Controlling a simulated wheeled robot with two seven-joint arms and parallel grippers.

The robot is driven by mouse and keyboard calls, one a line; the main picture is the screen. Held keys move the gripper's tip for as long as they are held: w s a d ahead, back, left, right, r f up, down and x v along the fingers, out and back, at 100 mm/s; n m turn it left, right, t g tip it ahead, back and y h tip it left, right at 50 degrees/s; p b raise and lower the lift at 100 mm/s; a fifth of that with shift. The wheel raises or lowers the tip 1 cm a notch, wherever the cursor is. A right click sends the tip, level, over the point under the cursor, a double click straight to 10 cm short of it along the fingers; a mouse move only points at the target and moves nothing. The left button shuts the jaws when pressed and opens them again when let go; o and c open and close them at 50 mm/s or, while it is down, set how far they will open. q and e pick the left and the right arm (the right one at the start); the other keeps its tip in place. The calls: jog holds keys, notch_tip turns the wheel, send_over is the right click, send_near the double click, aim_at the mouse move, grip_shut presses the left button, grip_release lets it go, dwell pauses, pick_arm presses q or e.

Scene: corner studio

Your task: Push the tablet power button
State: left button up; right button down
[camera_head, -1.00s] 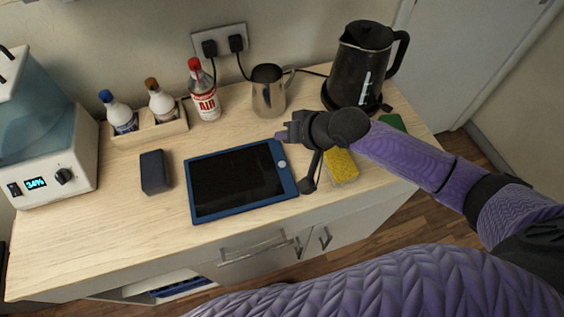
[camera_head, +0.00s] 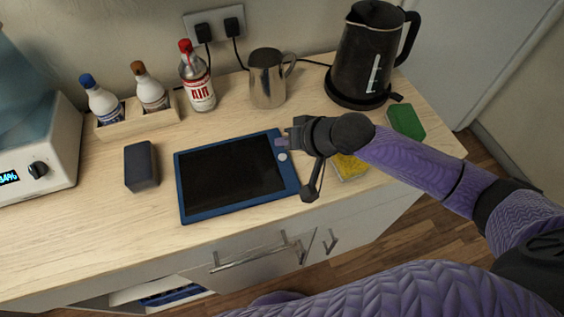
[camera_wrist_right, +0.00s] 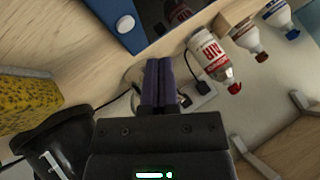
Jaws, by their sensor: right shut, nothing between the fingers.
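The blue-framed tablet (camera_head: 232,176) lies flat on the wooden counter with its dark screen up. Its round white button (camera_head: 282,156) is on the right edge of the frame. My right gripper (camera_head: 284,141) is shut and empty, with its tips by the tablet's upper right corner, just above the button in the picture. In the right wrist view the purple fingers (camera_wrist_right: 158,84) are together, and the button (camera_wrist_right: 125,23) shows apart from them, up and to the left. I cannot tell the height of the tips above the tablet. My left gripper is not in view.
A yellow sponge (camera_head: 349,167) lies partly under my right arm, and a green sponge (camera_head: 406,121) is beside the kettle (camera_head: 366,55). A steel jug (camera_head: 267,78), an AIR bottle (camera_head: 197,82) and a bottle tray (camera_head: 140,125) stand behind. A dark block (camera_head: 141,166) sits left of the tablet.

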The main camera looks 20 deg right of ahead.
aim_at(275, 154)
notch_tip(275, 154, down, 2)
jog(key=shift+f+b, duration=0.2)
jog(key=shift+b, duration=0.1)
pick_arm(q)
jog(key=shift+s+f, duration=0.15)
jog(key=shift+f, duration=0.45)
pick_arm(e)
jog(key=shift+f, duration=0.1)
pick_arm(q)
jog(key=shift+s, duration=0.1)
pick_arm(e)
jog(key=shift+f, duration=0.1)
dwell(0.9)
jog(key=shift+f, duration=0.3)
jog(key=shift+f, duration=0.3)
dwell(0.7)
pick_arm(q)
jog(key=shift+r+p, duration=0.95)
pick_arm(e)
jog(key=shift+r, duration=0.75)
